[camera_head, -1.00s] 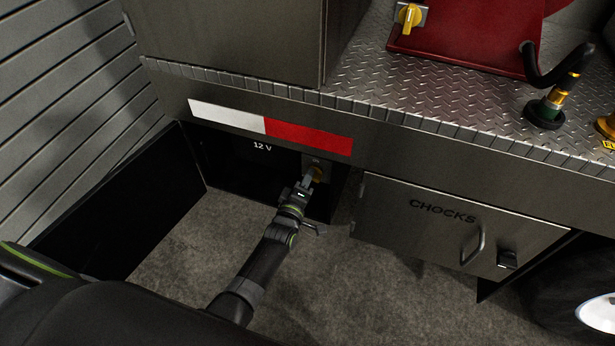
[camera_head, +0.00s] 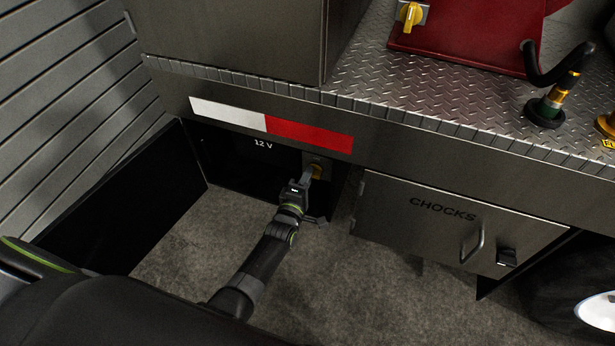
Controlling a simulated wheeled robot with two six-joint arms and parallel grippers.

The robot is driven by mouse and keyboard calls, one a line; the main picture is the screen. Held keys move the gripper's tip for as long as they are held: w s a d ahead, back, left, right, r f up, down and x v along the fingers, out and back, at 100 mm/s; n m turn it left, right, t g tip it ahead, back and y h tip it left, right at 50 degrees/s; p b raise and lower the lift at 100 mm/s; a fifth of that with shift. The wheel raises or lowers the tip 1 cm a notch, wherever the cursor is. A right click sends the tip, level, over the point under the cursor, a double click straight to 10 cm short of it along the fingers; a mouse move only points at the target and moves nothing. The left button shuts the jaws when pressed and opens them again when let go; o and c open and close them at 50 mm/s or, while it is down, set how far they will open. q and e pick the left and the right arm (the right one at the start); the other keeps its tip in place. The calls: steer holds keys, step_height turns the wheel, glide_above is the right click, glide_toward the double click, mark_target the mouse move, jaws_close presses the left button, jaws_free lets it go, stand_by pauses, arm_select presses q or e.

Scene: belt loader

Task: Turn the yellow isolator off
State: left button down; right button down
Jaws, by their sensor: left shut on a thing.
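The yellow isolator (camera_head: 317,171) sits on a small grey plate on the dark recessed panel marked 12 V, under the red end of the white and red strip. My left gripper (camera_head: 309,176) reaches up to it from below and is shut on it. The fingers hide part of the isolator, so I cannot tell which position its handle points to. Another yellow rotary handle (camera_head: 411,14) stands on a grey plate on the red unit at the top of the view. My right gripper is not in view.
The tread-plate deck (camera_head: 440,98) overhangs the panel. A grey CHOCKS door (camera_head: 430,235) with a handle is to the right. A black open flap (camera_head: 120,205) stands to the left. The concrete floor below is clear.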

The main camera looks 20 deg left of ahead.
arm_select(q)
steer(key=shift+f, duration=0.1)
steer(key=c, duration=1.4)
jaws_free()
steer(key=shift+c, duration=0.2)
